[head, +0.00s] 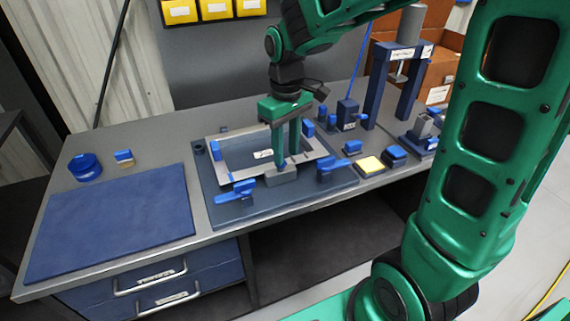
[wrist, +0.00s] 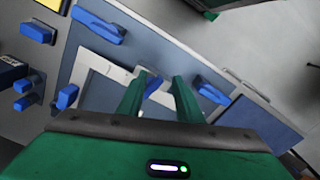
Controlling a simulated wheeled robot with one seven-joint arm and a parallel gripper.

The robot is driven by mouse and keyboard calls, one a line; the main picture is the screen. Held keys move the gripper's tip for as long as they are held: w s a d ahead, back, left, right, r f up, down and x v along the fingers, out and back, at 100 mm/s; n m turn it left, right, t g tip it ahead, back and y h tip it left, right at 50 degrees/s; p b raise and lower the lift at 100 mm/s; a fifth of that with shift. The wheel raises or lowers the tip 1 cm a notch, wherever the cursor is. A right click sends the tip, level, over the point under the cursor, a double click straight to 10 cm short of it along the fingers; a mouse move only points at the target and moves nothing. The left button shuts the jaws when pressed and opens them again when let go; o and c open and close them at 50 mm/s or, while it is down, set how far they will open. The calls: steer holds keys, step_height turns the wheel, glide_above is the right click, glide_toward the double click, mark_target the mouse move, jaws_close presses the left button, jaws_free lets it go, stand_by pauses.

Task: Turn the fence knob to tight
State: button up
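My gripper (head: 287,160) points down over the front part of the dark fixture plate (head: 300,195), with its two green fingers apart. A grey block (head: 282,174) sits at the fingertips, between two blue clamp handles. In the wrist view a small blue piece (wrist: 153,86) shows between the open fingers (wrist: 160,88), with a gap to the right finger. It may be the fence knob, but I cannot read any marking or its setting. In the head view the fingers hide it. I cannot tell whether the fingers touch it.
The left clamp handle (head: 238,190) and right clamp handle (head: 328,169) stand close on either side. A light frame (head: 220,177) lies on the plate. A blue mat (head: 110,225) is at left.

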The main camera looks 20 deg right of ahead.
step_height(320, 180, up, 4)
stand_by(0.5)
steer(key=shift+s+d, duration=0.1)
steer(key=s+d+f+m, duration=0.1)
steer(key=s+d+m, duration=0.4)
steer(key=s+d, duration=0.3)
steer(key=s+d+f+m, duration=0.2)
steer(key=s+d+m, duration=0.4)
steer(key=s, duration=0.9)
steer(key=d, duration=0.3)
steer(key=shift+s, duration=0.2)
